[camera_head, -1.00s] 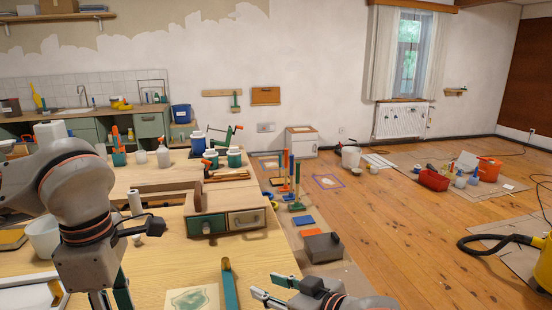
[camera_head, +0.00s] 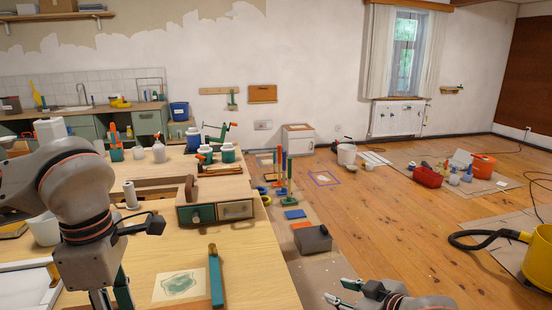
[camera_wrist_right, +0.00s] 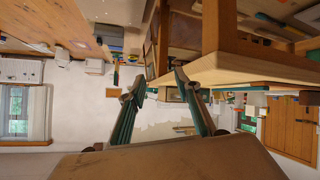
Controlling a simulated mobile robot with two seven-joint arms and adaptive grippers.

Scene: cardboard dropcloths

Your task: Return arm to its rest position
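My right gripper (camera_head: 340,291) is at the bottom of the head view, right of the table's edge and over the floor. Its two green-lined fingers are apart with nothing between them. In the right wrist view, its fingers (camera_wrist_right: 155,84) are also spread and empty, with the table's edge close beside them. My left gripper (camera_head: 110,300) hangs down over the near left of the table in the head view. Its fingertips are cut off by the frame's bottom, so its opening is unclear.
The wooden table (camera_head: 245,265) holds a drawer box (camera_head: 217,212), a green-stained sheet (camera_head: 180,284) and a green bar (camera_head: 215,275). A grey box (camera_head: 312,238) stands on the floor beyond my right gripper. A yellow vacuum (camera_head: 538,256) is far right. Floor between is clear.

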